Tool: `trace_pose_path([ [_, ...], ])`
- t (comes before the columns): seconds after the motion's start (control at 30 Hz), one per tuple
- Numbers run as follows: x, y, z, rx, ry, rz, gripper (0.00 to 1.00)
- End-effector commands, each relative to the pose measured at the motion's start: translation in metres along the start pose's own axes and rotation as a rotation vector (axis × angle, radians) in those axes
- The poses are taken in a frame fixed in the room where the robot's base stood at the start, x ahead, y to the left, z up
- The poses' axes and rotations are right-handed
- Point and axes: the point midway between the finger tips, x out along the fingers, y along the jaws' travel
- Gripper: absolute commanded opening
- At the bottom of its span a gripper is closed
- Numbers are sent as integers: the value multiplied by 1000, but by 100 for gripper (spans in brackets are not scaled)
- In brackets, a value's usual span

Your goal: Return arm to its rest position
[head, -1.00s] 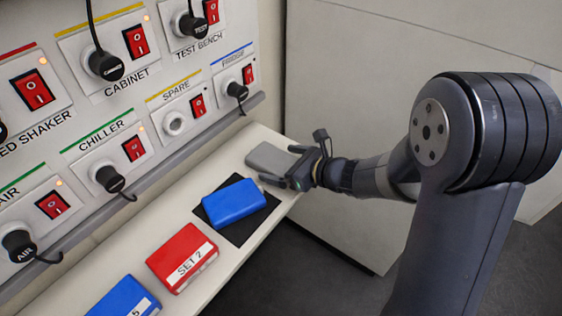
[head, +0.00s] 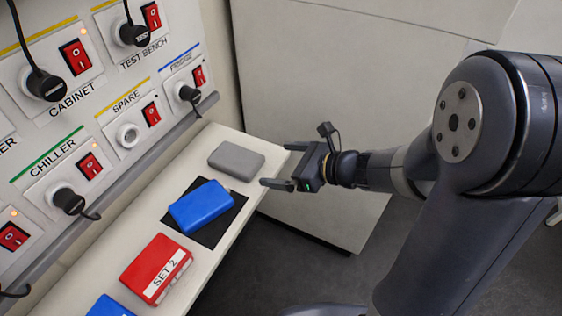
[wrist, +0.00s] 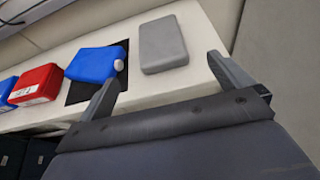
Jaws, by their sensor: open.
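My gripper (head: 283,166) is open and empty, beside the right edge of the shelf in the head view. Its two fingers point left toward the grey block (head: 237,160), with a gap between them and the block. In the wrist view my gripper (wrist: 170,85) shows its fingers spread, and the grey block (wrist: 163,44) lies beyond them on the shelf. My arm stretches from the right side of the head view to the gripper.
The shelf (head: 238,190) holds a blue block (head: 201,206) on a black mat (head: 232,219), a red block labelled SET 2 (head: 155,268) and another blue block (head: 110,306). A panel of switches and plugs (head: 100,125) stands behind. Dark floor (head: 270,260) lies open in front.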

Motion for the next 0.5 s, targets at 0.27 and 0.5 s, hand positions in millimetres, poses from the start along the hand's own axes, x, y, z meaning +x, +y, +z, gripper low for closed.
trace_pose_path([
  [0.27, 13, 0, 0, -1, -1, 3, 99],
  [0.5, 52, 1, -1, -1, 0, 5, 99],
])
